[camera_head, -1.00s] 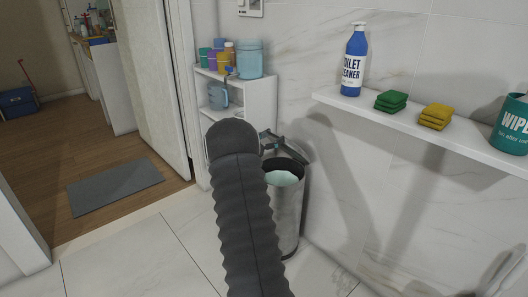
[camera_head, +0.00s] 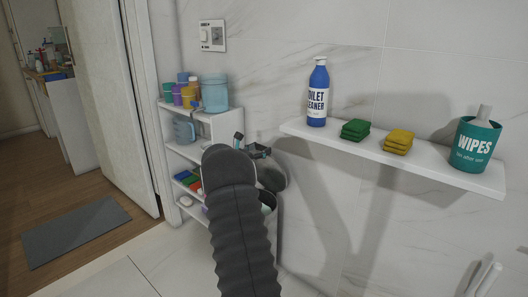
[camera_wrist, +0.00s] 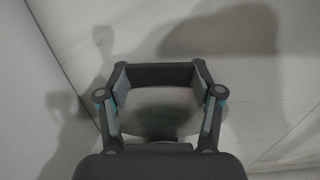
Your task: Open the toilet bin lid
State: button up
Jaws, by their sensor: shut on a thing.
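The toilet bin stands against the wall beside the white shelf unit, mostly hidden behind my arm in the head view. Its round grey lid (camera_head: 272,178) shows just right of my arm, tilted up steeply. My gripper (camera_head: 254,150) is at the lid, partly hidden by my own dark sleeve. In the wrist view my gripper (camera_wrist: 160,76) has its fingers bent in at the far end, with the pale oval lid (camera_wrist: 160,108) seen between them. The gripper is shut on the lid; the exact contact is too dark to make out.
The white shelf unit (camera_head: 222,124) with cups and a jar stands close behind my gripper. A wall shelf (camera_head: 440,160) with a blue cleaner bottle (camera_head: 318,92), sponges and a wipes tub (camera_head: 474,145) juts out at right.

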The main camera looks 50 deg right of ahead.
jog(key=shift+r, duration=0.2)
jog(key=o, duration=1.7)
jog(key=shift+a, duration=0.1)
jog(key=shift+f, duration=0.1)
jog(key=a, duration=1.1)
jog(key=shift+s+a, duration=0.4)
